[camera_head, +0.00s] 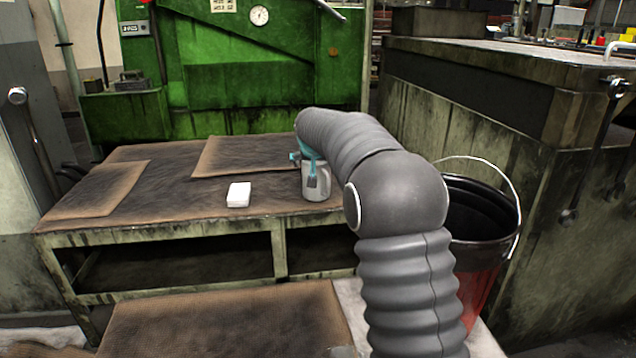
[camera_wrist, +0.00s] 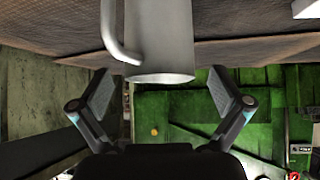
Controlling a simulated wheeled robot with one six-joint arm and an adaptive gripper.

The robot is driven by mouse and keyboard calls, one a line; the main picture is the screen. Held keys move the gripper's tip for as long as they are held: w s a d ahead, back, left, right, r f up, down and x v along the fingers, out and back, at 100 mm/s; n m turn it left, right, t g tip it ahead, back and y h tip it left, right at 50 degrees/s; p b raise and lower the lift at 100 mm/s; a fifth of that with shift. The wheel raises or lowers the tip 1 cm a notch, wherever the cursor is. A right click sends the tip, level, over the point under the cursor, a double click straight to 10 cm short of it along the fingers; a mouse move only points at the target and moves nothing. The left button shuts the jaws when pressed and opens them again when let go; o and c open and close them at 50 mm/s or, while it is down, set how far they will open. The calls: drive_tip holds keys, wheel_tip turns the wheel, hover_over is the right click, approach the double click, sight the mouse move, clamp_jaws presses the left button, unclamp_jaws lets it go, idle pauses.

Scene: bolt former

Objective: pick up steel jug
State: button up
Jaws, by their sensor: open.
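The steel jug (camera_head: 318,182) is a light grey cylinder with a side handle, standing upright on the brown-topped workbench (camera_head: 160,218). In the wrist view the jug (camera_wrist: 163,40) shows large, upside down, with its rim toward my gripper and its handle at the left. My gripper (camera_wrist: 160,92) is open, with one finger on each side of the jug's rim and visible gaps at both sides. In the head view my gripper (camera_head: 311,178) is at the jug, partly hidden by my own arm, which also covers the area to the right of the jug.
A white block (camera_head: 238,194) lies on the bench to the left of the jug. Brown mats (camera_head: 98,190) cover parts of the bench top. A black and red bucket (camera_head: 480,250) stands at the right. A green machine (camera_head: 250,90) rises behind the bench.

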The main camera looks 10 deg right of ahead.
drive_tip(key=shift+x, duration=2.65)
drive_tip(key=shift+r, duration=0.1)
drive_tip(key=c, duration=1.1)
drive_tip(key=shift+r, duration=0.15)
